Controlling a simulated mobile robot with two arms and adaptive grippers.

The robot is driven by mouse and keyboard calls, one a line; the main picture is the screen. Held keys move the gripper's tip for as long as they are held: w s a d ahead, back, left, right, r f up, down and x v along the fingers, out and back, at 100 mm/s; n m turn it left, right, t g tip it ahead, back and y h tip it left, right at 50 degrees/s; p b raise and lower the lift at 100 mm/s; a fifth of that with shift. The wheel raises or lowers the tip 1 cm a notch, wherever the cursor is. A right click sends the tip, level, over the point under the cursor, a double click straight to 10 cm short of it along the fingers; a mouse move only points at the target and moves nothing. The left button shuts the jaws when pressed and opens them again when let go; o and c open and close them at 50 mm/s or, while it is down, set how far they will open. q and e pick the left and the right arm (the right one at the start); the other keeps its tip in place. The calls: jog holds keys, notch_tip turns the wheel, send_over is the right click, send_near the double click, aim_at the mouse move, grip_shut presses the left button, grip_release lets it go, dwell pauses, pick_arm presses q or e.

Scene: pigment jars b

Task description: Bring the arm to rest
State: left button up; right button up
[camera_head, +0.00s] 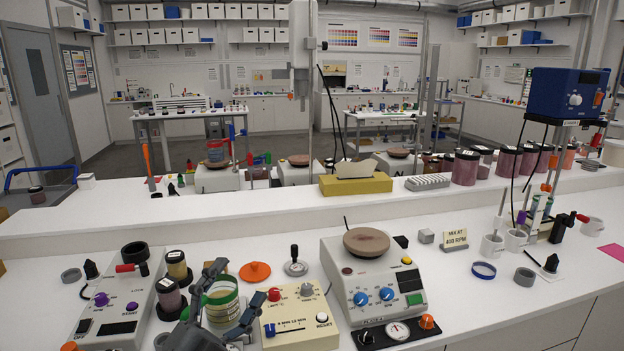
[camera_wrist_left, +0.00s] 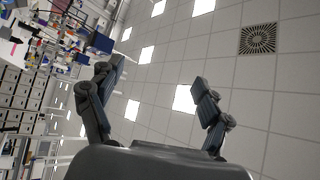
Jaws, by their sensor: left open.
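My left gripper (camera_head: 237,284) stands at the bottom of the head view, left of the centre, with its fingers pointing up. Its two fingers are spread apart. In the left wrist view the gripper (camera_wrist_left: 158,75) is open with nothing between the fingers, only ceiling behind them. In the head view a jar with a green band (camera_head: 222,297) shows between and behind the fingers, partly hidden by them. My right gripper is in neither view.
A hotplate (camera_head: 408,283) and a cream control box (camera_head: 302,322) stand right of the gripper. Dark-lidded jars (camera_head: 177,266) and a white device (camera_head: 118,310) stand left. A raised shelf (camera_head: 250,203) runs behind. Some white bench (camera_head: 470,310) is clear at right.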

pick_arm(q)
jog(key=s+a+f+n+g+y, duration=0.3)
jog(key=a+f+n+y, duration=0.3)
jog(key=f, duration=0.3)
jog(key=s+a+f+n+g+y, duration=0.3)
jog(key=a+f+n+y, duration=0.2)
jog(key=f+n+y, duration=0.4)
jog(key=s+d+f+n+g+h, duration=0.1)
jog(key=s+f+g+h, duration=0.1)
jog(key=s+f+g, duration=0.7)
jog(key=s+d+f+g+h, duration=0.2)
jog(key=s+f, duration=0.5)
jog(key=s, duration=0.5)
notch_tip(320, 180, down, 25)
jog(key=s+g, duration=0.1)
jog(key=s+a+f+g, duration=0.1)
jog(key=s+a+f, duration=0.2)
jog(key=s+f, duration=1.3)
jog(key=shift+s+a+f, duration=0.15)
jog(key=shift+s, duration=0.5)
